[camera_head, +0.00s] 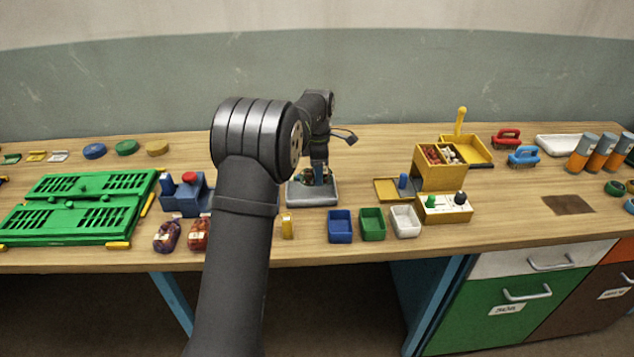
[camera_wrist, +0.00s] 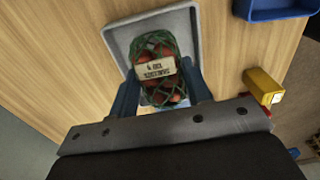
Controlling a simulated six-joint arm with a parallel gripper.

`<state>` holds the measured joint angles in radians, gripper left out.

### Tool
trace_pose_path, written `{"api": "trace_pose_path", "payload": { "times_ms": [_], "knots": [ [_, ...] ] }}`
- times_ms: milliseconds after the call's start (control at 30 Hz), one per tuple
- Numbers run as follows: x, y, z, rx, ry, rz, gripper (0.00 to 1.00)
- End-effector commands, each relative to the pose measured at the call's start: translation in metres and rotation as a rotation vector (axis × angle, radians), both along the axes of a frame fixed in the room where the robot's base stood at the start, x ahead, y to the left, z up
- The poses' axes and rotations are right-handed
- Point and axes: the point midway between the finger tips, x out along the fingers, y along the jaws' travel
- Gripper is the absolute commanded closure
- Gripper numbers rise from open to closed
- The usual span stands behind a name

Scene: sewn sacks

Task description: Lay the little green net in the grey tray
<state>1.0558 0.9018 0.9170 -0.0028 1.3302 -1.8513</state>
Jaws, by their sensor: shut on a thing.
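The little green net (camera_wrist: 157,47) holds orange-red things and bears a pale label with print. It sits between the two blue fingers of my gripper (camera_wrist: 160,86), which is shut on it. The grey tray (camera_wrist: 118,38) lies behind the net in the wrist view, so the net is over or inside the tray. I cannot tell whether it touches the tray floor. In the head view, my gripper (camera_head: 319,176) is down at the grey tray (camera_head: 313,199), and its fingers partly hide the net.
Blue (camera_head: 340,227), green (camera_head: 372,225) and white (camera_head: 405,221) bins stand in front right of the tray. A small yellow block (camera_head: 287,225) is nearby. Two other net sacks, purple (camera_head: 167,236) and red (camera_head: 199,235), lie left. A yellow box unit (camera_head: 440,178) stands right.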

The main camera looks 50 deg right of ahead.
Motion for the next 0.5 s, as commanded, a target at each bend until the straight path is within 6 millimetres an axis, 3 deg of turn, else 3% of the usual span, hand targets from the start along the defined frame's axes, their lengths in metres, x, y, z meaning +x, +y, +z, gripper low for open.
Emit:
{"api": "trace_pose_path", "payload": {
  "times_ms": [167, 367, 500],
  "knots": [
    [0.003, 0.0, -0.012, 0.001, 0.001, 0.0, 0.85],
    [0.003, 0.0, -0.04, 0.002, -0.001, 0.0, 0.85],
    [0.003, 0.0, -0.042, -0.001, -0.002, 0.001, 0.85]
  ]
}}
